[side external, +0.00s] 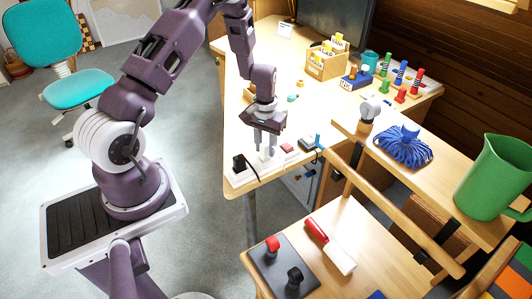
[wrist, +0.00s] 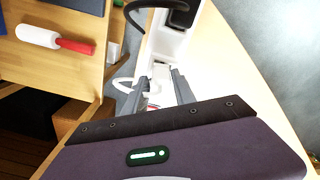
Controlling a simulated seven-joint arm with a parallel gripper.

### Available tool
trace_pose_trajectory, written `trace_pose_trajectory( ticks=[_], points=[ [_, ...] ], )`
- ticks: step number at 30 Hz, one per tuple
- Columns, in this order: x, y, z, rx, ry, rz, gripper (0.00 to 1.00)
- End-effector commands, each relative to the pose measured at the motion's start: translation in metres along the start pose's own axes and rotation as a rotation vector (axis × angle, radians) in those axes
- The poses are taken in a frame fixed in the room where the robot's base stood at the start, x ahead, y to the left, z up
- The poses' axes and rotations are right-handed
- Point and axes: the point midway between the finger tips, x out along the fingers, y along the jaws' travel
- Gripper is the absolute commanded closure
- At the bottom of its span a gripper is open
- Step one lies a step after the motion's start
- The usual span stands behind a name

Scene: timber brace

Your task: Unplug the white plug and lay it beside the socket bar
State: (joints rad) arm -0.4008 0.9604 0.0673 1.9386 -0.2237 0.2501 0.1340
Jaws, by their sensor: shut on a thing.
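The white socket bar (side external: 238,179) lies along the near edge of the desk; it also shows in the wrist view (wrist: 172,46). A black plug (side external: 239,163) stands upright in its near-left end, with a black cable. My gripper (side external: 266,153) points down over the middle of the bar, its fingers shut on the white plug, which is mostly hidden between them. In the wrist view my gripper (wrist: 158,77) reaches to the bar, and a white cable (wrist: 124,80) curves out beside one finger. I cannot tell whether the white plug is still seated in its socket.
A blue tassel-like item (side external: 404,146) and a green jug (side external: 497,178) stand further right. The desk (side external: 236,118) has free room left of my gripper.

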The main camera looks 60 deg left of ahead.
Motion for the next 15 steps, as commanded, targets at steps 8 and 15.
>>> trace_pose_trajectory(
  ticks=[8,15],
  points=[
    [-0.015,0.0,-0.001,-0.002,0.003,0.0,1.0],
    [-0.028,0.0,-0.001,-0.002,0.003,0.0,1.0]
  ],
)
